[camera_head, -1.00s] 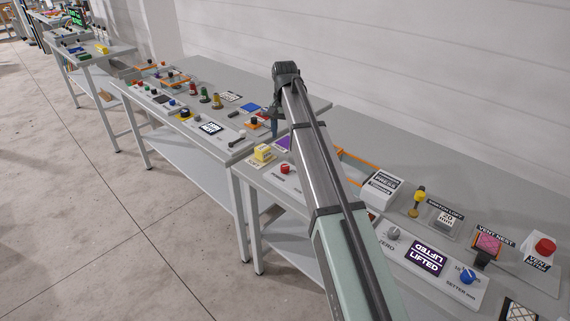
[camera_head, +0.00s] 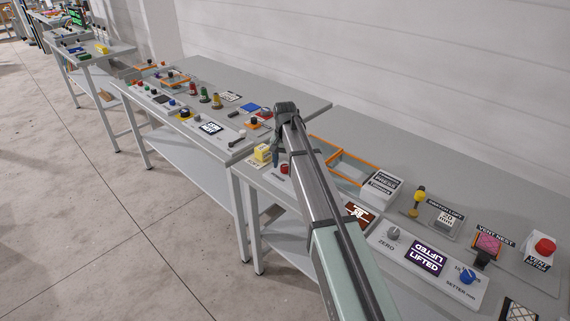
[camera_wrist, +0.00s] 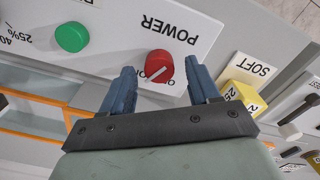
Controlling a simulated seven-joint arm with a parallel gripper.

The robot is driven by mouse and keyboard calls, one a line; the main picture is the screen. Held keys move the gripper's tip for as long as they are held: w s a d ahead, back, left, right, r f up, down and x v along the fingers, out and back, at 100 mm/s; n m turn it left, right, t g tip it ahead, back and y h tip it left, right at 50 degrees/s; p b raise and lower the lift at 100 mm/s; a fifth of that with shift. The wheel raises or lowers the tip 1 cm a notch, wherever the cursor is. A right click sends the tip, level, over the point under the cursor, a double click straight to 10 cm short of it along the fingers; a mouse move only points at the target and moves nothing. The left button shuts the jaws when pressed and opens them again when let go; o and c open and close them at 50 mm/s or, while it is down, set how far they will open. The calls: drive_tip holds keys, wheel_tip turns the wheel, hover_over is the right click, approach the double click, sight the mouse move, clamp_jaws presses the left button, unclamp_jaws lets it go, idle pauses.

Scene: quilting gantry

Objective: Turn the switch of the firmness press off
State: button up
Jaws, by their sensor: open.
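A red round knob (camera_wrist: 160,66) with a white pointer line sits on a white panel (camera_wrist: 115,25) under the word POWER, printed upside down in the wrist view. Lettering beside the knob is partly covered and I cannot read its setting. My gripper (camera_wrist: 162,78) is open, with one blue finger on each side of the knob. I cannot tell whether the fingers touch it. In the head view the red knob (camera_head: 284,169) shows just beside my gripper (camera_head: 275,160), partly hidden by my arm.
A green knob (camera_wrist: 72,37) is on the same panel. A yellow block (camera_wrist: 242,97) stands by a SOFT label (camera_wrist: 252,66). An orange-edged tray (camera_head: 352,167) lies behind, near a white labelled box (camera_head: 381,188).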

drive_tip(key=shift+f, duration=0.3)
drive_tip(key=shift+c, duration=0.2)
drive_tip(key=c, duration=1)
drive_tip(key=shift+n, duration=0.4)
drive_tip(key=n, duration=1.1)
drive_tip(key=shift+a, duration=0.1)
